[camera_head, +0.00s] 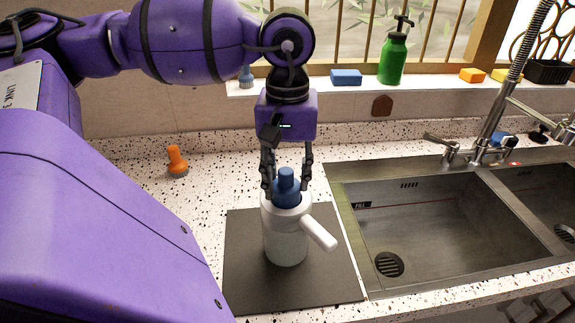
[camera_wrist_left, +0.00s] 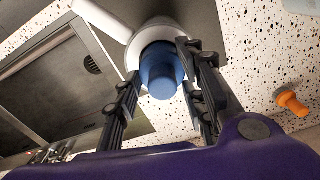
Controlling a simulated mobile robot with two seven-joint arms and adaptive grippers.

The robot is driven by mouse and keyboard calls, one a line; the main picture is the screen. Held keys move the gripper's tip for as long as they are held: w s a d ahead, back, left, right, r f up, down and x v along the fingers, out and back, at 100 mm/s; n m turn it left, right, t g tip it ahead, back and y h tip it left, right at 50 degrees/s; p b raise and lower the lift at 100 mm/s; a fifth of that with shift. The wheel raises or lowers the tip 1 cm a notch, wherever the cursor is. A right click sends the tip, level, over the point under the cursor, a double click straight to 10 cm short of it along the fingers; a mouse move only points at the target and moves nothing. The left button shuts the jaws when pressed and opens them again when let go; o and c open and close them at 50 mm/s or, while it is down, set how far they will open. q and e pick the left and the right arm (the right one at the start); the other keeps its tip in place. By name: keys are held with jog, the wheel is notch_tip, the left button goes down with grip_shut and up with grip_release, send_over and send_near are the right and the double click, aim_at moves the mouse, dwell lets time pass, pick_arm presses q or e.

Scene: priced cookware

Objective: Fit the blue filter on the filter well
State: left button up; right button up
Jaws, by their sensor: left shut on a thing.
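The blue filter (camera_head: 287,190) is upright at the mouth of a white jug (camera_head: 287,240), its lower part hidden inside the rim. I take that mouth to be the filter well; its inside is hidden, so I cannot tell how deep the filter sits. The jug stands on a dark mat with its handle toward the sink. My left gripper (camera_head: 287,183) points down from above, with its fingers on either side of the filter, shut on it. In the left wrist view the filter (camera_wrist_left: 161,72) shows between the fingers, over the jug's white rim (camera_wrist_left: 135,44). My right gripper is not in view.
The dark mat (camera_head: 245,285) lies on a speckled counter. A steel sink (camera_head: 430,225) with a tall tap (camera_head: 500,100) is at the right. An orange brush (camera_head: 177,162) stands at the left. A green bottle (camera_head: 393,58) and a blue sponge (camera_head: 346,77) are on the window ledge.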

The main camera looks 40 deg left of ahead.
pick_arm(q)
jog(key=shift+f, duration=0.35)
jog(key=shift+f, duration=0.2)
dwell(1.3)
jog(key=shift+f, duration=0.7)
jog(key=o, duration=1.3)
jog(key=shift+c, duration=0.2)
